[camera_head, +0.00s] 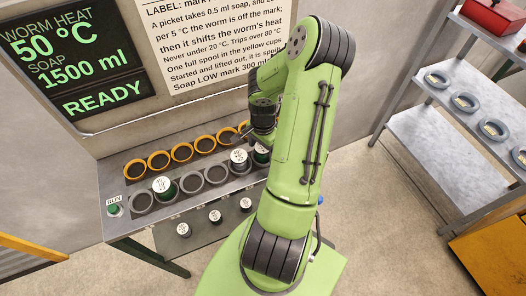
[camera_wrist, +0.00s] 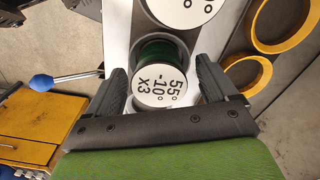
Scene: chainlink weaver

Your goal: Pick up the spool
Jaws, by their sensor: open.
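A spool with a white round top marked "55°, -10°, x3" and a dark green side (camera_wrist: 155,92) stands between my fingers in the wrist view. My gripper (camera_wrist: 162,84) is open, with one finger on each side of the spool. I cannot tell whether either finger touches it. In the head view my gripper (camera_head: 262,138) is low over the right end of the bench, mostly hidden by my arm. A white-topped spool (camera_head: 261,157) shows partly there beside my arm.
The bench (camera_head: 116,192) carries a row of yellow cups (camera_head: 158,160) and grey cups (camera_head: 192,183). Other white-topped spools stand in the grey row (camera_head: 239,156) and on a lower front ledge (camera_head: 215,216). A shelf rack (camera_head: 445,135) is at right. A blue-knobbed lever (camera_wrist: 42,82) is near.

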